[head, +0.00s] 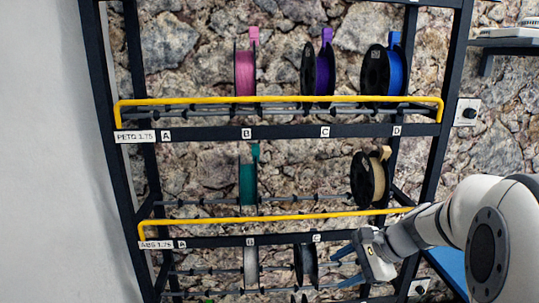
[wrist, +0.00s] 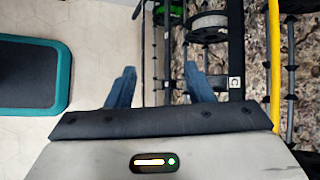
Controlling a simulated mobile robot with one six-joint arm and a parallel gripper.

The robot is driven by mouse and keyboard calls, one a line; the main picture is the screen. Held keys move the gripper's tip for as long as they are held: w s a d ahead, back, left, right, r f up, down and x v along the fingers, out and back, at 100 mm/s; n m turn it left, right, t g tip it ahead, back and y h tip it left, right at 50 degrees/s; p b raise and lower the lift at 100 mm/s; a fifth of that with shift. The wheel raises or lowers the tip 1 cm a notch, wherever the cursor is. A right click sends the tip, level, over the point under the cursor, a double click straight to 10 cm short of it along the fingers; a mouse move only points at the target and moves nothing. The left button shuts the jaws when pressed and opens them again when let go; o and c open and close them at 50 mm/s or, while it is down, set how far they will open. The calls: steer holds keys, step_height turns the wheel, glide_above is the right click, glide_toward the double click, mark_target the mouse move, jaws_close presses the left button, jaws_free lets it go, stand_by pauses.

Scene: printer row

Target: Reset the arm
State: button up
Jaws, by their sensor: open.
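My gripper (head: 345,267) is at the lower right in the head view, in front of the lower part of the spool rack (head: 300,131). Its blue fingers are apart with nothing between them. In the wrist view the two fingers of my gripper (wrist: 157,88) point up the picture, and the rack shows behind and to the right of them. My white and grey arm comes in from the right edge of the head view.
The rack holds pink (head: 245,73), purple (head: 324,72), blue (head: 396,70), teal (head: 248,183) and beige (head: 376,180) spools. Grey (head: 251,267) and black (head: 306,264) spools sit lower. Yellow bars (head: 280,99) cross its front. A teal-edged dark platform (wrist: 30,75) is on the floor.

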steer(key=s+a+f+n+g+h, duration=0.1)
steer(key=s+n+h, duration=0.6)
steer(key=s+n, duration=0.7)
steer(key=shift+s+a+n+h, duration=0.3)
steer(key=shift+s+a, duration=0.2)
steer(key=shift+s, duration=0.8)
